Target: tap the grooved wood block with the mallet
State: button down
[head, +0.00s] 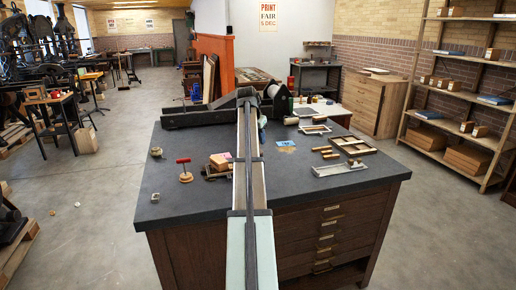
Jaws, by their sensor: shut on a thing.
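A small tan wood block (219,161) sits on a low dark piece on the dark worktop (300,187), just left of my arm. Its groove cannot be made out, and a pink patch shows at its upper right. My arm runs from the bottom middle away over the worktop and hides what lies behind it. I cannot make out my gripper or its fingertips. No mallet can be made out with certainty.
A red-handled tool (184,170) on a round wooden base stands left of the block. A dark press (195,115) lies along the back edge. Wooden frames (353,146), small rollers (328,151) and a metal tray (340,168) lie on the right.

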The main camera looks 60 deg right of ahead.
jog(key=shift+w+r, duration=0.1)
jog(key=shift+r, duration=0.45)
jog(key=w+a+r+n+t+y, duration=0.1)
jog(key=w+n+t+y, duration=0.1)
jog(key=w+n, duration=0.7)
jog(key=w+a+r+n+t+y, duration=0.1)
jog(key=w+a+n+t+y, duration=0.1)
jog(key=w+n, duration=0.7)
jog(key=shift+w+t, duration=0.4)
jog(key=shift+w, duration=0.3)
jog(key=shift+f, duration=1.25)
